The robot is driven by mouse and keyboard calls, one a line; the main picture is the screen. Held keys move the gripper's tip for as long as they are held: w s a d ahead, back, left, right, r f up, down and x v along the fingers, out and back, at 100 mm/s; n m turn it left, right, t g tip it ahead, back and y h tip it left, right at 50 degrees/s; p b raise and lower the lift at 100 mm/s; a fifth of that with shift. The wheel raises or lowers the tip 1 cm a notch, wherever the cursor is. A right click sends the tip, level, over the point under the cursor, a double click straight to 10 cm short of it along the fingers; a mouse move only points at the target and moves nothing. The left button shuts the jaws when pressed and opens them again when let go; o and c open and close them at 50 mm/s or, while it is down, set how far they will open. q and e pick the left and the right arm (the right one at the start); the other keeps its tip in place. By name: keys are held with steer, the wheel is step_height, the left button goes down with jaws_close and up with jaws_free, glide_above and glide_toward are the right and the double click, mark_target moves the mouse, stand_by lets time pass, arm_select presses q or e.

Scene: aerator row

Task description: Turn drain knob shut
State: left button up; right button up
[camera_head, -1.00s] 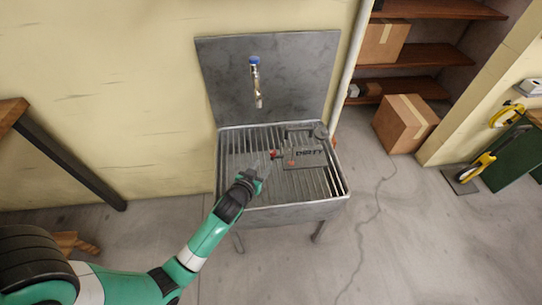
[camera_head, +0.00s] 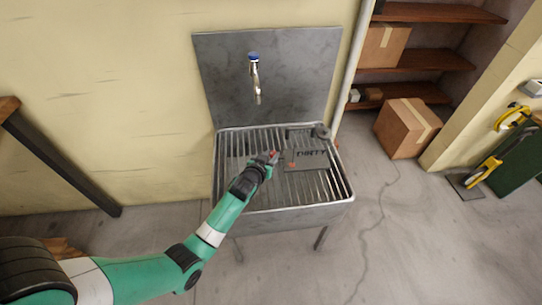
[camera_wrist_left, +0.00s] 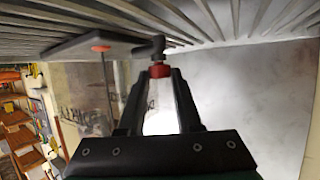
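A small red knob (camera_head: 273,154) sits on a dark fitting at the left of a grey plate (camera_head: 312,160) marked "DIRTY" in the metal sink (camera_head: 285,213). In the left wrist view the red knob (camera_wrist_left: 160,70) lies at the tips of my left gripper (camera_wrist_left: 161,76), on a dark stem. My left gripper (camera_head: 268,159) is open, with a bright gap between its fingers. The knob is in line with that gap; I cannot tell whether the fingers touch it. My right gripper is in neither view.
A faucet with a blue top (camera_head: 254,75) hangs on the backplate (camera_head: 300,75) above the sink. Slats (camera_head: 240,185) cover the basin. An orange disc (camera_wrist_left: 100,47) is on the plate. Shelves and a cardboard box (camera_head: 405,127) stand to the right.

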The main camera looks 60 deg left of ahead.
arm_select(q)
jaws_close()
steer(key=p, duration=0.1)
steer(key=m+h+p, duration=0.1)
steer(key=p, duration=0.1)
steer(key=shift+s+a+r+t, duration=0.15)
steer(key=shift+r+t, duration=0.05)
steer(key=shift+t, duration=0.2)
steer(key=shift+a+f+m+h, duration=0.1)
steer(key=shift+f+m+h, duration=0.2)
steer(key=shift+m+h, duration=0.15)
steer(key=shift+a+f+m+t+h+b, duration=0.15)
steer(key=shift+f+m+t+h+b, duration=0.3)
steer(key=shift+b, duration=0.45)
steer(key=shift+s+r+m+h+b, duration=0.1)
steer(key=shift+r+m+h+b, duration=0.1)
steer(key=shift+m+h+b, duration=0.1)
steer(key=shift+r+t, duration=0.25)
steer(key=shift+r, duration=0.05)
steer(key=o, duration=0.6)
jaws_free()
